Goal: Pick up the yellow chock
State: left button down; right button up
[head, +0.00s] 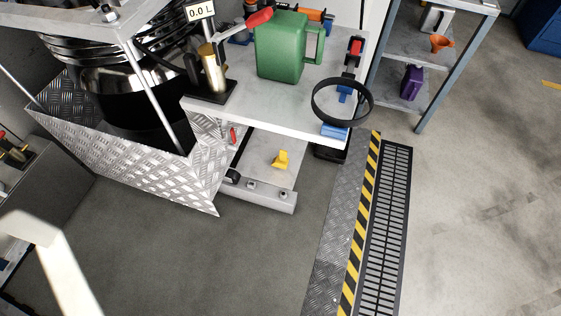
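The yellow chock (281,160) is a small wedge-like piece. It sits on the low grey shelf (256,177) under the table, near the middle of the head view. Nothing holds it, and its whole front shows. Neither of my grippers can be seen in the head view.
The table (268,106) above carries a green jug (281,48), a brass cylinder (212,70) and a black ring (342,100) at its right corner. A diamond-plate enclosure (130,157) stands left of the shelf. A striped floor grate (388,225) lies right. The floor in front is clear.

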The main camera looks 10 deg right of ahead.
aim_at(282, 160)
jog(key=z, duration=1.8)
jog(key=i, duration=1.35)
jog(key=u, duration=2.6)
